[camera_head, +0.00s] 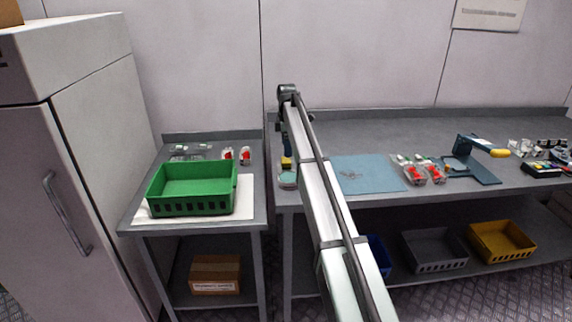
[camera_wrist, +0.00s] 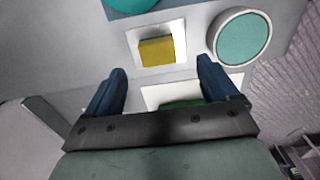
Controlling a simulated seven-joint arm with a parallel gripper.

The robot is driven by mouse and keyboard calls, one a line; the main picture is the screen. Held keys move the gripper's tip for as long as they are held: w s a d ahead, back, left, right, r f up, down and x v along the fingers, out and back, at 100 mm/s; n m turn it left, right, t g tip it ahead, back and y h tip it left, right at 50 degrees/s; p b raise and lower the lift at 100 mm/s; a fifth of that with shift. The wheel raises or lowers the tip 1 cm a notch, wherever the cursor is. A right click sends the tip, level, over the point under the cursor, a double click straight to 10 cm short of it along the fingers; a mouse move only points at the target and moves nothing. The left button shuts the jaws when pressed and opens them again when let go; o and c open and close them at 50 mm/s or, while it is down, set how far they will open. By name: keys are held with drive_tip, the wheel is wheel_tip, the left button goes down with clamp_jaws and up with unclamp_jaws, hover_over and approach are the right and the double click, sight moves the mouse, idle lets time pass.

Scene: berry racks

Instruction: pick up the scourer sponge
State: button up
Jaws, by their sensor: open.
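The scourer sponge (camera_wrist: 157,50) shows in the wrist view as a yellow block with a darker top side. It lies on a small white square tray (camera_wrist: 178,28). In the head view a bit of yellow (camera_head: 287,162) shows at the left end of the long bench, just below my gripper. My gripper (camera_wrist: 160,66) is open, with its two blue fingers apart and nothing between them. In the wrist view the sponge appears just beyond the fingertips, between their lines. In the head view my arm hides part of the area around my gripper (camera_head: 287,150).
A round teal dish with a pale rim (camera_wrist: 240,37) stands right of the sponge; another teal round thing (camera_wrist: 130,4) is at the top edge. A green crate (camera_head: 190,207) stands on the left table. A blue mat (camera_head: 368,174) and berry packs (camera_head: 413,174) lie right of my arm.

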sight(286, 159)
drive_tip(key=shift+w+a+f, duration=0.1)
drive_tip(key=shift+f, duration=1.5)
drive_tip(key=shift+w+a+f, duration=0.1)
drive_tip(key=shift+f, duration=1.5)
drive_tip(key=c, duration=1.1)
wheel_tip(286, 159, up, 10)
